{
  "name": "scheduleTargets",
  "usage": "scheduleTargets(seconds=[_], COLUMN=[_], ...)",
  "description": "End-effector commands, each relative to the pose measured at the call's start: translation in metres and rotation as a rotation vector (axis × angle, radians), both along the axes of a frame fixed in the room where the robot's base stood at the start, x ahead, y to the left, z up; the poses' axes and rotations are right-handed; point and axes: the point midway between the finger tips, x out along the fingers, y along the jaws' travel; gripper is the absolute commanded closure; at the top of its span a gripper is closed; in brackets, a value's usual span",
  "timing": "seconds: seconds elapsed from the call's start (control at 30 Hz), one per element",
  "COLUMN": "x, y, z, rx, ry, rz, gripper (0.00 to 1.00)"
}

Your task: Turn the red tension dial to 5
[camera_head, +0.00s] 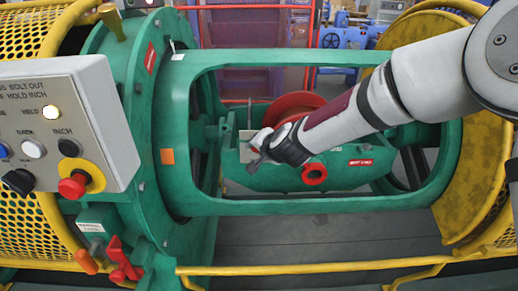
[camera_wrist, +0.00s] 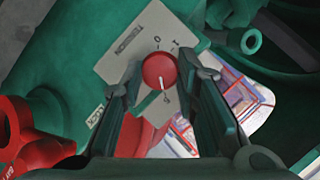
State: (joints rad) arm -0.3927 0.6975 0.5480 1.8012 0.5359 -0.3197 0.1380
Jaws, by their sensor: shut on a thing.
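The red tension dial (camera_wrist: 159,71) sits on a pale grey plate (camera_wrist: 125,68) marked TENSION, which looks tilted in the wrist view. A short white line on the dial points down and slightly right in that view. Small marks stand around the dial, too small to read surely. My gripper (camera_wrist: 160,74) has one finger on each side of the dial and is shut on it. In the head view my gripper (camera_head: 262,150) is at the plate (camera_head: 246,148) inside the green cradle (camera_head: 348,178); the dial is hidden there.
A green frame (camera_head: 300,206) surrounds the opening my arm reaches through. A red spool (camera_head: 297,106) lies behind my gripper, and a red ring (camera_head: 314,174) is just below right. A control box (camera_head: 95,110) stands at left, and a yellow rail (camera_head: 300,270) runs along the front.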

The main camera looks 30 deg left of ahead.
Motion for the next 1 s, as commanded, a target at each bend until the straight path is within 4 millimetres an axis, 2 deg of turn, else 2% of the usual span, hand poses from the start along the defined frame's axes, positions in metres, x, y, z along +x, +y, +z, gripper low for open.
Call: scheduleTargets(seconds=[0.17,0.2,0.27,0.67,1.0], x=[0.000,0.000,0.000,-0.003,-0.034], y=[0.000,0.000,0.000,-0.003,-0.042], z=[-0.001,-0.001,-0.001,0.003,0.037], rx=[-0.001,-0.002,-0.002,-0.001,-0.002], ry=[0.003,0.002,0.002,-0.001,-0.004], rz=[0.000,0.000,0.000,0.001,-0.001], gripper=[1.00,0.65,0.52,0.52,0.52])
